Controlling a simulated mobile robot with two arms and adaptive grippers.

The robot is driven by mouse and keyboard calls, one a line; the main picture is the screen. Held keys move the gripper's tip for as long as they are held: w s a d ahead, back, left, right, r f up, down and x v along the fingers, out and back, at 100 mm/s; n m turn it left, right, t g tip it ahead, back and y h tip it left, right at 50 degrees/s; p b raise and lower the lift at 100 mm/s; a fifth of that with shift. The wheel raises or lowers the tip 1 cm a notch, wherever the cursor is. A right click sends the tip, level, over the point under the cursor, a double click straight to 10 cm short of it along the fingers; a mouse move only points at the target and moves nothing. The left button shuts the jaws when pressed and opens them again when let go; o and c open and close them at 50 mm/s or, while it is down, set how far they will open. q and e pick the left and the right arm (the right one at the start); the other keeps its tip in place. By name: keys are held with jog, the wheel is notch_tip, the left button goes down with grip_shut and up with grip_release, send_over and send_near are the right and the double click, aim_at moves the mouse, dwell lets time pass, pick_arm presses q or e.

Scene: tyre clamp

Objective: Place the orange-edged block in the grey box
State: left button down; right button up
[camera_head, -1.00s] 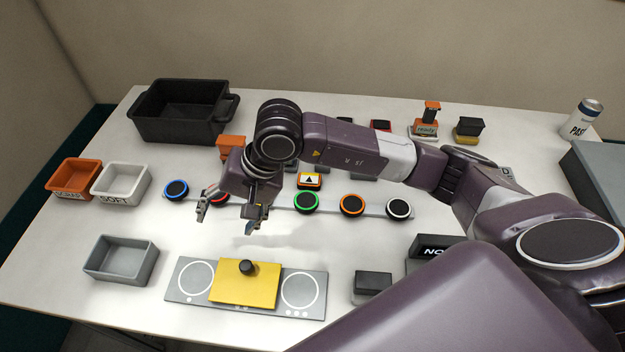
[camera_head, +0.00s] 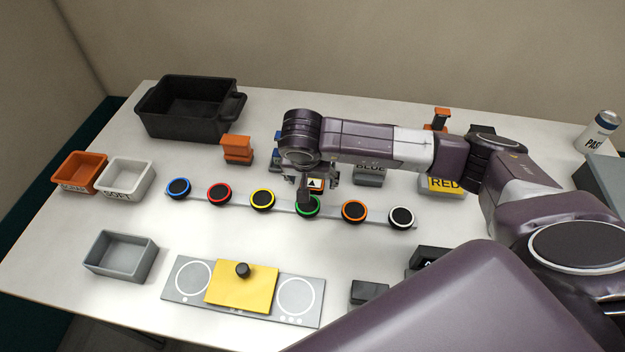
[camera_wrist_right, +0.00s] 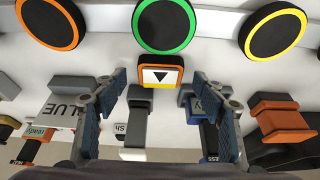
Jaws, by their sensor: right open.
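A small block with orange edges and a black triangle on its white face (camera_head: 315,184) stands just behind the green-rimmed disc in the head view, partly hidden by my gripper. In the right wrist view the same block (camera_wrist_right: 160,73) lies between and beyond the fingertips. My right gripper (camera_wrist_right: 160,80) is open, with a finger on each side of the block's line and nothing visibly held. It also shows at the block in the head view (camera_head: 318,176). Whether the fingers touch the block, I cannot tell. The grey box (camera_head: 108,269) is empty at the front left. My left gripper is out of view.
A rail (camera_head: 333,212) carries several discs with coloured rims, one orange-rimmed (camera_head: 354,211). Orange (camera_head: 79,174) and white (camera_head: 124,181) bins and a black crate (camera_head: 187,128) stand left. A yellow plate with a black knob (camera_head: 240,287) lies right of the grey box.

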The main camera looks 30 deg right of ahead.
jog(key=shift+w+d+f, duration=0.1)
jog(key=shift+w+f, duration=0.05)
jog(key=shift+f, duration=0.4)
jog(key=c, duration=1.3)
jog(key=shift+c, duration=0.2)
notch_tip(320, 180, up, 20)
jog(key=b, duration=0.3)
